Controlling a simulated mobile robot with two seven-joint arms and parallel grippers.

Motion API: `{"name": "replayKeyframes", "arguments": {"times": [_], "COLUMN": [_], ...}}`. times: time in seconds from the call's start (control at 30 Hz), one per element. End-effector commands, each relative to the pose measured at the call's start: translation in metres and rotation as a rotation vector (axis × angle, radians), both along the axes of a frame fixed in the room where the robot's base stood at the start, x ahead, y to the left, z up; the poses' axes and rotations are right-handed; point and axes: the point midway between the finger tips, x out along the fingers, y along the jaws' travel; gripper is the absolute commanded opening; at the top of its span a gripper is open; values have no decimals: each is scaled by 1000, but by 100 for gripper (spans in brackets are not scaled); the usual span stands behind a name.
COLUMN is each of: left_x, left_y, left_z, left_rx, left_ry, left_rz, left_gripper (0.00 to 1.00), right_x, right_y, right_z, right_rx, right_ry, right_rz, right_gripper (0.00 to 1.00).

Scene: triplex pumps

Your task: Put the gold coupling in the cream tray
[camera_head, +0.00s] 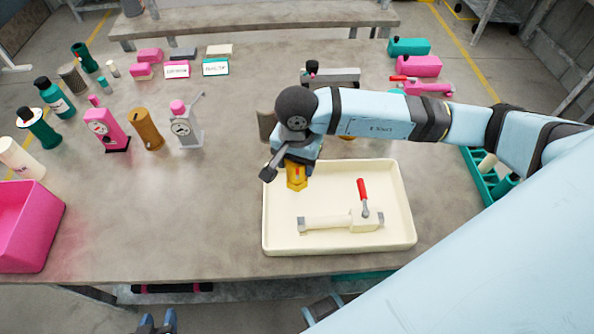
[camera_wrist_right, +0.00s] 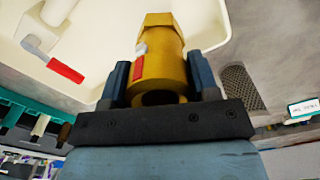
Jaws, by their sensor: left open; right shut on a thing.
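The gold coupling (camera_head: 296,175) has a hex end and a small red mark. My right gripper (camera_head: 293,163) is shut on it, with one finger on each side of the coupling in the right wrist view (camera_wrist_right: 160,60). It is held over the back left part of the cream tray (camera_head: 400,205); its exact height above the floor of the tray is hard to tell. My left gripper (camera_head: 158,322) is at the bottom edge of the head view, open and empty, low in front of the table.
A cream valve with a red lever (camera_head: 350,222) lies in the tray's front half. A pink bin (camera_head: 30,225) stands at the left. Pumps and bottles stand back left; a teal crate (camera_head: 480,175) is at the right. The table left of the tray is clear.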

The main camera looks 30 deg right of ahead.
Motion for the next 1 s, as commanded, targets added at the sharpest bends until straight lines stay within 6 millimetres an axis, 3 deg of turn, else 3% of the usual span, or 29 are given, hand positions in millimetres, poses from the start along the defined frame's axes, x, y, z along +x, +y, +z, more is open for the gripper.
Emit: {"name": "replayKeyframes", "arguments": {"times": [0.33,0.73,0.77,0.8,0.87,1.0], "left_x": [-1,-1,-1,-1,-1,-1], "left_y": [0,0,0,0,0,0], "left_z": [1,-5,-5,-4,-4,-3], "left_rx": [1,0,-1,0,-1,-1], "left_ry": [0,2,4,5,4,3], "left_rz": [-1,0,0,1,1,1], "left_gripper": [44,44,44,44,44,44], "right_x": [-1,0,0,0,0,0], "right_y": [0,0,0,0,0,0], "right_z": [-40,-48,-48,-47,-47,-47], "right_rx": [0,0,0,-1,-1,0], "right_ry": [1,-1,-1,-1,-1,0], "right_rz": [0,0,0,0,0,0], "right_gripper": [20,20,57,66,80,80]}}
